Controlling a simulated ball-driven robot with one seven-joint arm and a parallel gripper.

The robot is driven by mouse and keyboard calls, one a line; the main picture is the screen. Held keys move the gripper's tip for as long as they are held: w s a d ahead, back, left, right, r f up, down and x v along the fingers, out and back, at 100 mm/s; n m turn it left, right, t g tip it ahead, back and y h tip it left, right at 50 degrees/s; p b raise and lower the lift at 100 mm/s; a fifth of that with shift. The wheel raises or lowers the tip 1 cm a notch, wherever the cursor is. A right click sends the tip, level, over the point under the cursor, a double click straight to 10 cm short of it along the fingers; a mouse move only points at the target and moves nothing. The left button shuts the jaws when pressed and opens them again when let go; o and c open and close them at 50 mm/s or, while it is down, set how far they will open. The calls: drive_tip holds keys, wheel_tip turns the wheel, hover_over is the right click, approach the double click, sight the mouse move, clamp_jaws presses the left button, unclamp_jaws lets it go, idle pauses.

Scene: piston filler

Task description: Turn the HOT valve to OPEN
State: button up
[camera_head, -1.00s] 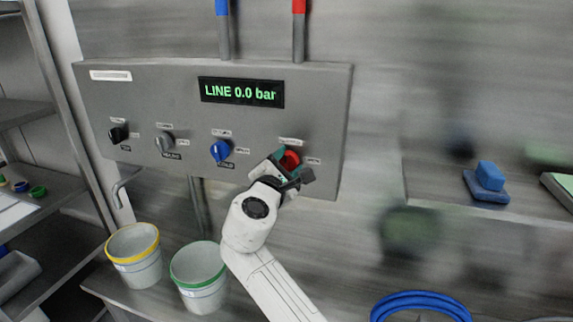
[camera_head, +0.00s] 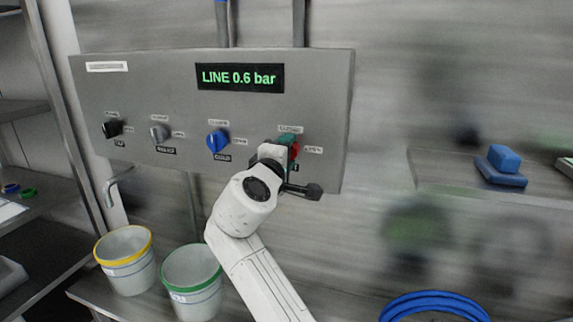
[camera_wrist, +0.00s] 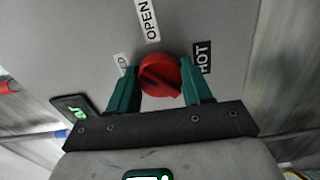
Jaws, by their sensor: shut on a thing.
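The red HOT valve knob (camera_wrist: 160,76) is on the grey panel (camera_head: 318,95), at the right end of a row of knobs. In the wrist view the HOT label (camera_wrist: 203,57) is to its right and the OPEN label (camera_wrist: 148,18) is above it. My gripper (camera_wrist: 160,88) is shut on the knob, with one green finger on each side. In the head view my gripper (camera_head: 288,160) hides much of the knob (camera_head: 295,151). The display (camera_head: 240,78) reads LINE 0.6 bar.
The blue knob (camera_head: 217,141), the grey knob (camera_head: 158,133) and the black knob (camera_head: 112,129) are left of my gripper. A yellow-rimmed bucket (camera_head: 126,262) and a green-rimmed bucket (camera_head: 193,285) stand below. A blue hose coil (camera_head: 435,304) is at lower right.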

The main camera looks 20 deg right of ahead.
drive_tip(key=shift+f+m+b, duration=0.15)
drive_tip(key=shift+m+b, duration=1.55)
drive_tip(key=shift+m, duration=0.4)
drive_tip(key=shift+f+m+b, duration=0.15)
drive_tip(key=shift+m+b, duration=1.55)
drive_tip(key=shift+m, duration=0.4)
drive_tip(key=o, duration=1)
drive_tip(key=shift+r, duration=0.15)
drive_tip(key=shift+o, duration=0.2)
drive_tip(key=v, duration=1.1)
drive_tip(key=shift+w, duration=0.1)
